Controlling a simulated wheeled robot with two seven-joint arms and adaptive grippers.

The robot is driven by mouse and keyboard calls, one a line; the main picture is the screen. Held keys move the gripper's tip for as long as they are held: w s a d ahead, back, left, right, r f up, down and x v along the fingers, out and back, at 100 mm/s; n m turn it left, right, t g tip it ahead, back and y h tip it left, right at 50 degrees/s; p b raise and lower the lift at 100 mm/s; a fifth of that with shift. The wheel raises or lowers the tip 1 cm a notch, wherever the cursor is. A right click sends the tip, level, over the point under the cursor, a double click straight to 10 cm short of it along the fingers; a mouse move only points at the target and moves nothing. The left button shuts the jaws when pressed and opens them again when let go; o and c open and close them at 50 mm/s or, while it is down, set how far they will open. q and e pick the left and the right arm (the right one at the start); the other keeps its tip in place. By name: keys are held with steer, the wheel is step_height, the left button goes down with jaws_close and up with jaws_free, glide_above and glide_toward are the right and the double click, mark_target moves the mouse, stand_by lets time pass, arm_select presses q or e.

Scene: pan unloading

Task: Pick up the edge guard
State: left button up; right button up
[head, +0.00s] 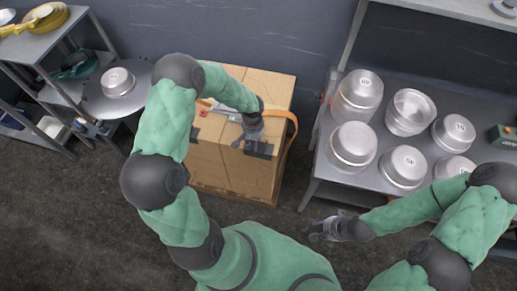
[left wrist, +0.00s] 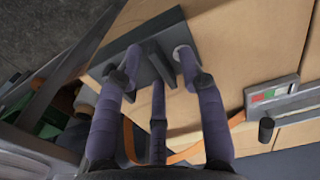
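The dark grey edge guard (left wrist: 125,48) lies on the edge of a cardboard box, with a raised rib on it, in the left wrist view. In the head view the edge guard (head: 263,152) shows at the front right top edge of the box stack. My left gripper (head: 248,140) is over it. In the left wrist view the left gripper's (left wrist: 158,62) purple fingers are spread on both sides of the rib, with gaps between; contact is unclear. My right gripper (head: 320,231) is away from the boxes, low in front of the right table; its opening is too small to judge.
The carton stack (head: 234,178) stands on a pallet. An orange strap (head: 292,121) and a grey strap device (left wrist: 272,98) lie at it. Another dark guard (head: 194,134) is at the front left edge. The right table (head: 322,165) holds several metal pans. A shelf (head: 30,48) stands left.

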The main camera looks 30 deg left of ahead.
arm_select(q)
jaws_close()
steer(key=shift+s+r, duration=0.1)
